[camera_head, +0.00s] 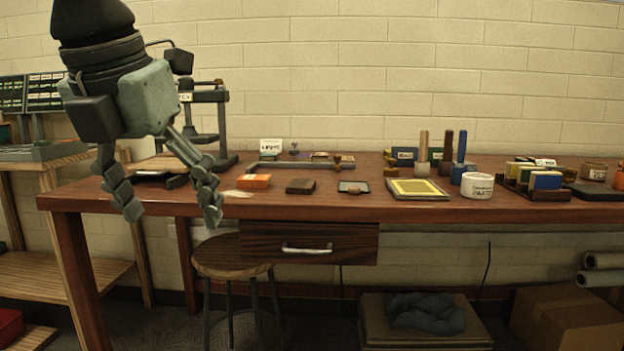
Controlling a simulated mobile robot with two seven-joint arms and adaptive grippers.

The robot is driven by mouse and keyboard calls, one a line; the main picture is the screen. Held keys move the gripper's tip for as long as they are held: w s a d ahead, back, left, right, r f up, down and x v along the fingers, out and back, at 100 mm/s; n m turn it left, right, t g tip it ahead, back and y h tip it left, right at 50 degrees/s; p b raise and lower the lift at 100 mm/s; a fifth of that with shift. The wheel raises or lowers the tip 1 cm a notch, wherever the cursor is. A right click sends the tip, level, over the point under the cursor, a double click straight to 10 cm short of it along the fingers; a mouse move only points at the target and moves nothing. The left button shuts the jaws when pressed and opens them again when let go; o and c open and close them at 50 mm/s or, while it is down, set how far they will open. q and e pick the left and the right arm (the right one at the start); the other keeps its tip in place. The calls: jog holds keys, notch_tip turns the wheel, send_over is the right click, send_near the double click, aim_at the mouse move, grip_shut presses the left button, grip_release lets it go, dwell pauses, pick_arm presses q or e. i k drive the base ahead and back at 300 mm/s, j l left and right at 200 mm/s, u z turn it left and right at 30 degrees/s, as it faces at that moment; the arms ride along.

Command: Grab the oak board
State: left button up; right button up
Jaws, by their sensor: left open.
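My left gripper (170,210) hangs in the left part of the head view, its two fingers spread wide with nothing between them. It is in front of the left end of the wooden table (400,208). No piece is clearly marked as the oak board. A light wooden board (160,162) lies flat near the black press, partly hidden behind the fingers. A small dark brown block (300,186) lies on the table right of the gripper, next to an orange block (254,181). My right gripper is not in view.
A black press (222,130) stands behind the gripper. A yellow framed screen (417,188), a white labelled tub (477,186) and upright handled tools (423,150) stand further right. A round stool (232,256) is below the front edge, left of the drawer (310,243).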

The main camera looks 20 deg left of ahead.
aim_at(306, 186)
jog(key=i, duration=1.4)
